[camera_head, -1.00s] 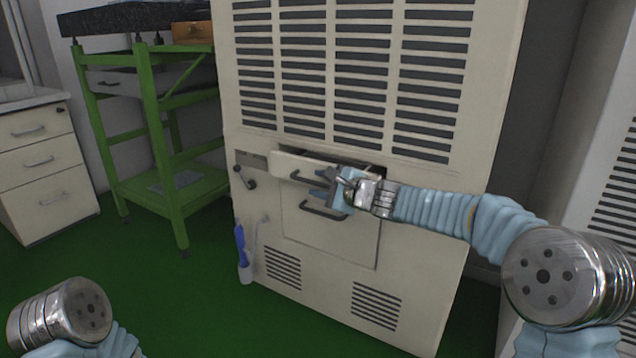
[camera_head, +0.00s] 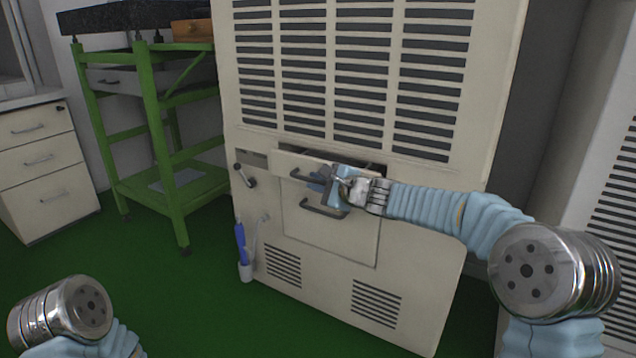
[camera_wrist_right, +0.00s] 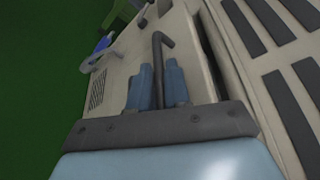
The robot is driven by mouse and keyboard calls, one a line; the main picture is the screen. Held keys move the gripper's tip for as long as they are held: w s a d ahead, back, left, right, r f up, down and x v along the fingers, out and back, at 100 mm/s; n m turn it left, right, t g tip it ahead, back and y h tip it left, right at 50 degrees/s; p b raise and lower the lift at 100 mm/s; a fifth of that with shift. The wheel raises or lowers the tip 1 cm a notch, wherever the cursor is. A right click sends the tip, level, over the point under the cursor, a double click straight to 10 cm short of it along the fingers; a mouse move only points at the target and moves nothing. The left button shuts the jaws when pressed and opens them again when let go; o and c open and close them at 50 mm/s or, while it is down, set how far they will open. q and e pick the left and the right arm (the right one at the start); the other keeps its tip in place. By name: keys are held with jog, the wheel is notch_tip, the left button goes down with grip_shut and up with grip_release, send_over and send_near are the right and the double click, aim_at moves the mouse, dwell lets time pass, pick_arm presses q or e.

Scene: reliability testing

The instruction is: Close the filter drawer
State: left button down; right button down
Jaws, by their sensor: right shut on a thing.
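The filter drawer (camera_head: 284,160) is a cream drawer in the front of a tall cream cabinet, below its upper vents. It stands partly open, with a dark gap above its front. My right gripper (camera_head: 318,183) is at its dark bar handle (camera_head: 297,176). In the right wrist view the two blue fingers (camera_wrist_right: 158,82) are closed around the handle (camera_wrist_right: 161,42), whose bent end shows beyond them. The right part of the drawer front is hidden behind the gripper. My left gripper is out of view; only part of that arm shows at the bottom left.
A cream panel (camera_head: 330,235) with its own dark handle (camera_head: 322,210) is just below the drawer. A small lever (camera_head: 244,177) and a blue-handled brush (camera_head: 241,250) are at the cabinet's left. A green trolley (camera_head: 165,150) stands further left. The green floor in front is clear.

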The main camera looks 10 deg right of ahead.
jog(key=w+d+p, duration=0.2)
jog(key=w, duration=0.1)
jog(key=shift+w+d+r, duration=0.15)
jog(key=shift+d, duration=0.2)
jog(key=c, duration=1.2)
grip_release()
jog(key=shift+o, duration=0.2)
